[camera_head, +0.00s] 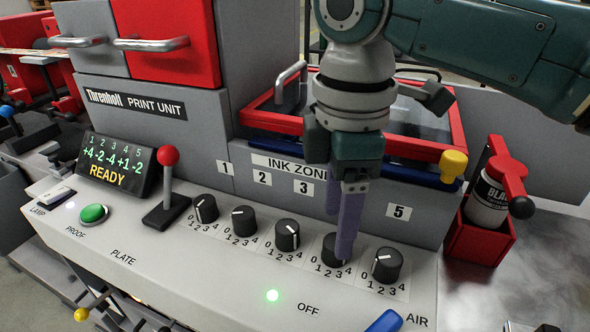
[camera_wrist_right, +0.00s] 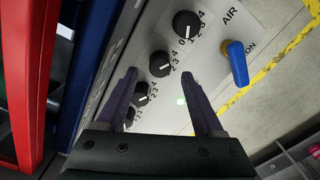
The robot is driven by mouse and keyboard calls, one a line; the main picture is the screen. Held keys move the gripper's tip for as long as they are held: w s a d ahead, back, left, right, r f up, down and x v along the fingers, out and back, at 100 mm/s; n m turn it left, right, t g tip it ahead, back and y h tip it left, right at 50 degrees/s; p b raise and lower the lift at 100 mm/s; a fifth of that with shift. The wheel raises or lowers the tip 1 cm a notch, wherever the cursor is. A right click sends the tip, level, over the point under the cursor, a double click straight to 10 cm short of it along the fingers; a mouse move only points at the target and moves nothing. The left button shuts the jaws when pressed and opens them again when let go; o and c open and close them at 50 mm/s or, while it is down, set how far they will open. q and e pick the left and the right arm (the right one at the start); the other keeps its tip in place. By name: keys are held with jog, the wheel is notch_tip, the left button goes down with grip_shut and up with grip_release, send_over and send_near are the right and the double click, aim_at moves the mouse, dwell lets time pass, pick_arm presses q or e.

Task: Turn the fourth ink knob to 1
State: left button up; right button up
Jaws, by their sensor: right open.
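The fourth ink knob (camera_head: 331,249) is black and round with a white pointer line, on the sloped grey panel below the ink zone plate. A 0 to 4 scale surrounds it; my finger partly covers it in the head view, so I cannot read its setting. My right gripper (camera_head: 346,250) points down at this knob. In the right wrist view the knob (camera_wrist_right: 160,64) shows between and just beyond the tips of my open right gripper (camera_wrist_right: 159,78). I cannot tell whether the fingers touch it. My left gripper is not in view.
The third knob (camera_head: 287,235) and fifth knob (camera_head: 387,265) stand close on either side. A red-topped lever (camera_head: 168,157), a green button (camera_head: 94,213) and a display (camera_head: 117,163) reading READY are left. A blue AIR lever (camera_wrist_right: 236,62) and a red ink holder (camera_head: 480,238) are right.

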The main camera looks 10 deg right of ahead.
jog(key=shift+f, duration=1.6)
jog(key=shift+c, duration=0.3)
grip_shut()
